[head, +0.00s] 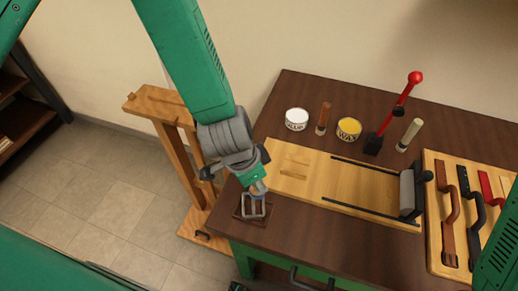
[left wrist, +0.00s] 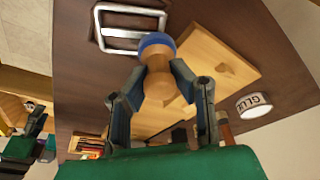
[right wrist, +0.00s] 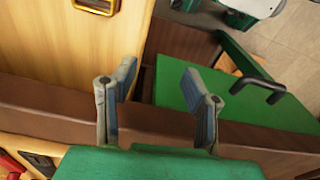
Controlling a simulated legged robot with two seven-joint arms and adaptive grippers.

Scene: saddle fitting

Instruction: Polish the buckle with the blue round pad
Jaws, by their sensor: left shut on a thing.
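The buckle is a silver rectangular frame (head: 254,206) on a dark brown square base (head: 240,213) at the table's left front corner. In the left wrist view the buckle (left wrist: 131,30) is at the top. The blue round pad (left wrist: 157,40) has a turned wooden handle (left wrist: 158,72). My left gripper (left wrist: 157,82) is shut on that handle. The pad is at the buckle's edge in that view; I cannot tell whether they touch. In the head view my left gripper (head: 258,182) is just above the buckle and partly hides the pad. My right gripper (right wrist: 162,85) is open and empty.
A wooden board (head: 330,182) with dark rails lies right of the buckle. Behind it stand a glue tin (head: 296,119), a wax tin (head: 349,129) and a red-knobbed lever (head: 398,110). A tool board (head: 433,240) is at the right. A wooden stand (head: 180,150) is left of the table.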

